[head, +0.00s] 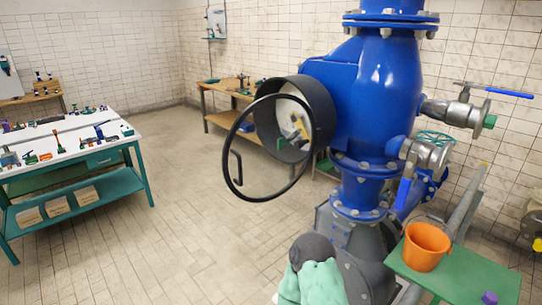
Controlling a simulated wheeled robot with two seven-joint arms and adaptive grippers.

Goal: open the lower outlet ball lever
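The lower outlet ball valve (428,156) is a grey metal body on the right side of the big blue pipe body. Its blue lever (404,192) hangs steeply down from it, close to the lower blue flange. An upper ball valve (460,113) sticks out to the right, with a blue lever (512,92) lying nearly level. Neither of my grippers shows in the head view. A dark and mint-green rounded part at the bottom centre looks like my own arm.
A black handwheel (236,173) stands out left of the blue pipe body (372,75). An orange bucket (427,246) and a purple piece (489,297) sit on a green table (452,272) below the lever. A workbench (72,147) stands left. The tiled floor between is free.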

